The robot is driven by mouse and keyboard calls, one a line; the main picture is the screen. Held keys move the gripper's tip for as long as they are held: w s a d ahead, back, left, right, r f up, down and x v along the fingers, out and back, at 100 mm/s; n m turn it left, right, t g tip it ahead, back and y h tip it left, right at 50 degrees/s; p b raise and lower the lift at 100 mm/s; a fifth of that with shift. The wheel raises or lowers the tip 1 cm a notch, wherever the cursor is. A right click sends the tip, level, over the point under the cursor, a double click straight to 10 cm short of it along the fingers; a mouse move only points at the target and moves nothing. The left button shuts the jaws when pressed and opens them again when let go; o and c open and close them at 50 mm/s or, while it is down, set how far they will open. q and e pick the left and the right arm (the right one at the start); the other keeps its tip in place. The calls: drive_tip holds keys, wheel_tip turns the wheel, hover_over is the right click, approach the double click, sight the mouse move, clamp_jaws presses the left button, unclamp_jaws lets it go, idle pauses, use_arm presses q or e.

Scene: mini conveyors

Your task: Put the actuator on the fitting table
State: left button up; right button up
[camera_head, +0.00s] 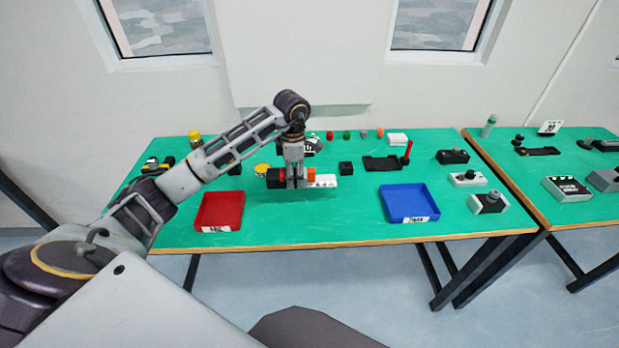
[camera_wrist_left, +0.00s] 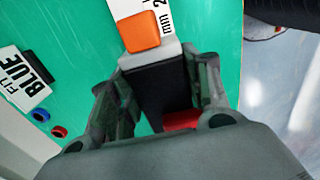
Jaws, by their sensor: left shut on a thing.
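My left gripper (camera_head: 295,182) is shut on a dark block with a red end (camera_head: 272,178), apparently the actuator, above the middle of the near green table (camera_head: 340,222). In the left wrist view the dark block (camera_wrist_left: 163,88) sits between the fingers. An orange block (camera_wrist_left: 140,32) and a white label with "mm" (camera_wrist_left: 172,15) show just beyond it; I cannot tell whether they are attached. The fingers hide part of the held thing. A second green table (camera_head: 548,178) stands at the right; no marking tells which is the fitting table. My right gripper is not in view.
A red tray (camera_head: 219,225) and a blue tray (camera_head: 408,218) stand near the front edge. Several small devices stand at the right, including a grey and black one (camera_head: 489,203). A black holder (camera_head: 381,163) lies behind the blue tray. The green surface between the trays is clear.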

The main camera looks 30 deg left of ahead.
use_arm(q)
hover_over(297, 204)
drive_tip(key=shift+f+p, duration=0.35)
drive_tip(key=shift+f, duration=2.45)
drive_tip(key=shift+a+f, duration=0.1)
drive_tip(key=shift+f, duration=0.35)
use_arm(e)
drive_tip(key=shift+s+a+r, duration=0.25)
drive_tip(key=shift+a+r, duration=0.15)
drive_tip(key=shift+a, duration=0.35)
use_arm(q)
drive_tip(key=shift+f, duration=1.75)
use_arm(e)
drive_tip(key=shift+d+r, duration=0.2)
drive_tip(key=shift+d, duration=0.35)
use_arm(q)
drive_tip(key=shift+f, duration=0.15)
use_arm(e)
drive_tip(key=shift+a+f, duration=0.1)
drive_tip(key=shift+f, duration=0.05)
